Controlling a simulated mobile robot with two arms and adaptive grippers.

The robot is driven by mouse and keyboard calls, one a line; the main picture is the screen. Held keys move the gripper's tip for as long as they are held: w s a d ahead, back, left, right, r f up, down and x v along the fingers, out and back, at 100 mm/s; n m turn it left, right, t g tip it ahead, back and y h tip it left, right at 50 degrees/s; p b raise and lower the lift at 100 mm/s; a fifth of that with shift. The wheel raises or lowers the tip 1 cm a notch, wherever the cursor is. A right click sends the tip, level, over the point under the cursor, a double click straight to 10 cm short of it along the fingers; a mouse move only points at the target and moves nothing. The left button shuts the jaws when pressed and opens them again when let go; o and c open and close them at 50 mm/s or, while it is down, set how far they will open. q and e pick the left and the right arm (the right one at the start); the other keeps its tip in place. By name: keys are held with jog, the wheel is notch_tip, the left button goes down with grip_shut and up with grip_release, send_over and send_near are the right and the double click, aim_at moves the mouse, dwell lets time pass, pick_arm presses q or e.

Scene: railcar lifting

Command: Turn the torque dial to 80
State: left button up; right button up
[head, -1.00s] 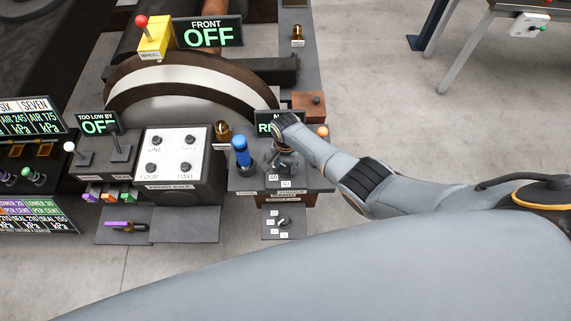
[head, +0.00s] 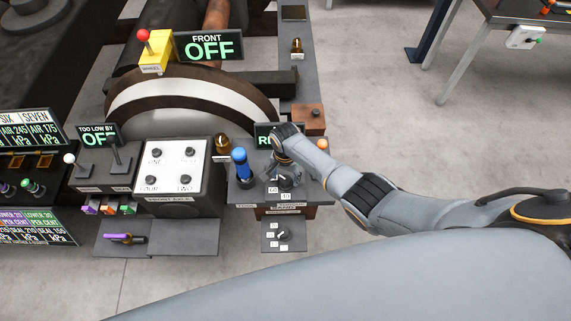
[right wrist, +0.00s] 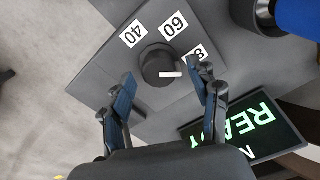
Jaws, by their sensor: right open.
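The dial is a round black knob (right wrist: 156,62) with a white pointer bar, on a dark panel (right wrist: 100,62) in the right wrist view. White labels read 40 (right wrist: 133,33) and 60 (right wrist: 173,25); a third, starting with 8 (right wrist: 198,53), is partly covered by a finger. The pointer lies toward the right of that view, on the side of the 8 label. I cannot tell whether it lines up. My right gripper (right wrist: 165,92) is open, its fingers on either side of the knob; contact is unclear. In the head view it is over the dial panel (head: 284,172). My left gripper is not in view.
A blue handle (head: 240,162) stands just left of the dial. The READY display (right wrist: 243,127) is close to the right finger. A second small dial (head: 284,235) is on a lower panel. A box with round buttons (head: 172,168) is farther left.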

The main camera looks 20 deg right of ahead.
aim_at(286, 179)
notch_tip(286, 179, up, 11)
dwell(0.4)
dwell(0.4)
